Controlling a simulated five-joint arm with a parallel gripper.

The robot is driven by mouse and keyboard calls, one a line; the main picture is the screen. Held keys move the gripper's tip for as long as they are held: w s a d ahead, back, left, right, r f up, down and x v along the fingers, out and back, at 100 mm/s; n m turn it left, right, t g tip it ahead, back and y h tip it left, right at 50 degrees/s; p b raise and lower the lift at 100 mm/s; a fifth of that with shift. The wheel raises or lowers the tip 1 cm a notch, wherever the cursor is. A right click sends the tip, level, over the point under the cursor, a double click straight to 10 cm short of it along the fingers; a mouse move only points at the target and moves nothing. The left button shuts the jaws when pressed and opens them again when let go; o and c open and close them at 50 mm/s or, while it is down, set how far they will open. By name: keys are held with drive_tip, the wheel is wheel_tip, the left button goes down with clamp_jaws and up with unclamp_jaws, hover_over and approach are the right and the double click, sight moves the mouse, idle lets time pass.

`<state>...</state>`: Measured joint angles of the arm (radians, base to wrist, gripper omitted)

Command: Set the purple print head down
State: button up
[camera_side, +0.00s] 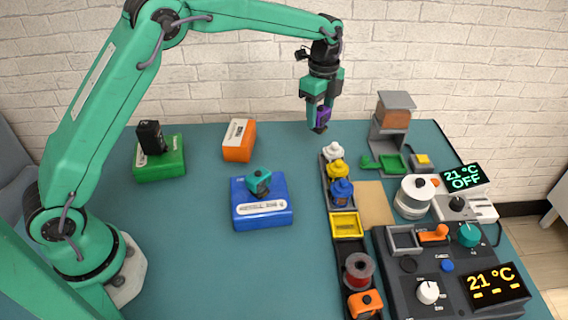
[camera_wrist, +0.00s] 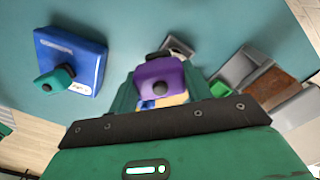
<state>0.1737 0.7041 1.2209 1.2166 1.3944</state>
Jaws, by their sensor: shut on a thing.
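The purple print head (camera_side: 323,115) is held in my gripper (camera_side: 320,104), above the back of the teal table. In the wrist view the purple print head (camera_wrist: 159,75) fills the space between the jaws of my gripper (camera_wrist: 158,90), with its dark tip outward. My gripper is shut on it. In the side view the jaws hide part of it. It looks clear of the table and of the things near it.
A blue box (camera_side: 262,216) bears a teal print head (camera_side: 259,181). A green box (camera_side: 160,168) bears a black one (camera_side: 151,138). An orange box (camera_side: 239,140) has a bare top. A dark rack (camera_side: 338,270) holds several coloured parts. Devices crowd the right; the table's left middle is free.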

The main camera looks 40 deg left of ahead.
drive_tip(key=w+a+f, duration=0.2)
drive_tip(key=a, duration=0.1)
drive_tip(key=w+a+f, duration=0.2)
drive_tip(key=a, duration=0.1)
drive_tip(key=w+a+f, duration=0.2)
drive_tip(key=a+f, duration=0.1)
drive_tip(key=a, duration=0.1)
drive_tip(key=shift+f, duration=0.1)
drive_tip(key=shift+f, duration=1.9)
drive_tip(key=shift+f, duration=0.15)
drive_tip(key=o, duration=1.1)
drive_tip(key=shift+c, duration=0.2)
wheel_tip(320, 180, up, 12)
